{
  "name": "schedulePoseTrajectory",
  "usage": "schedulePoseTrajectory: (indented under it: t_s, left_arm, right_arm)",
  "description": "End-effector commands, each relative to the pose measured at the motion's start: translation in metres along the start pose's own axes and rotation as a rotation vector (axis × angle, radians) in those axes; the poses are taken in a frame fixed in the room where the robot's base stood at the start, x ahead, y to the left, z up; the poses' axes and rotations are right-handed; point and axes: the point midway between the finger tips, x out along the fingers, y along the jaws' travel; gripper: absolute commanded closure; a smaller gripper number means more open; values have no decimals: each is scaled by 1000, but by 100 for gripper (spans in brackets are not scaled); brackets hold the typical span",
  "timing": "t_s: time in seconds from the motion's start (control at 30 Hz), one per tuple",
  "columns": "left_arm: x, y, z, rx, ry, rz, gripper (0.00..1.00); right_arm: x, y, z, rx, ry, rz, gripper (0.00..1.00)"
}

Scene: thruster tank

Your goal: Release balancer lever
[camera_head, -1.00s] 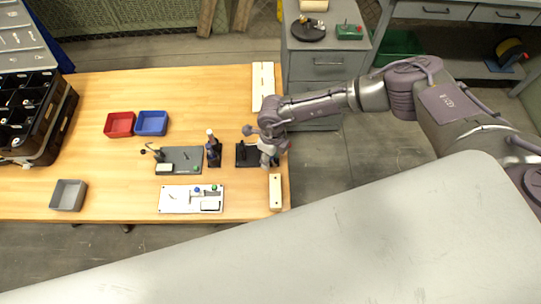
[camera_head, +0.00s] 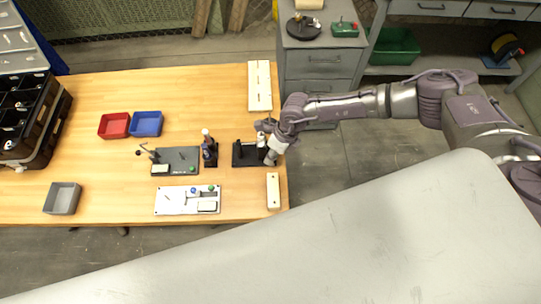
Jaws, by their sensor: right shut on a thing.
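A black fixture (camera_head: 246,153) with a dark base and a raised part stands near the right end of the wooden table. My right gripper (camera_head: 269,155) is at its right side, shut on a small part that I take to be the balancer lever. The fingers and wrist hide most of that part, so its exact angle cannot be told. My left gripper is not in view.
Left of the fixture stand a dark upright tool holder (camera_head: 209,152) and a dark plate with a lever (camera_head: 176,160). A white board (camera_head: 172,203) lies in front. A pale block (camera_head: 273,191) lies at the table's right edge. Red (camera_head: 114,126) and blue (camera_head: 147,123) bins stand farther back.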

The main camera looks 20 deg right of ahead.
Motion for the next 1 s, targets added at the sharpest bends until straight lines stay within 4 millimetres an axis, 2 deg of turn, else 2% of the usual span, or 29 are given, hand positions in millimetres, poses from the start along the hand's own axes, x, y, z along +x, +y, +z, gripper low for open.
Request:
schedulePoseTrajectory:
  t_s: [0.17, 0.2, 0.33, 0.7, 0.87, 1.0]
  left_arm:
    - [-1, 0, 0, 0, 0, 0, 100]
    - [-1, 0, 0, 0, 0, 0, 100]
    - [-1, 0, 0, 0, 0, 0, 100]
    - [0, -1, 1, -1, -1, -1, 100]
    - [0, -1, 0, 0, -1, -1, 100]
    - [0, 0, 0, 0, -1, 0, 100]
  right_arm:
    - [-1, -1, 0, 1, 0, -2, 100]
    - [-1, -1, 0, 1, 0, -2, 75]
    - [-1, -1, 0, 2, 1, -2, 55]
    - [-6, -1, 0, 2, 1, -2, 55]
    - [-30, -2, 1, 3, -2, -4, 55]
    - [-62, -2, 0, 2, -1, -4, 55]
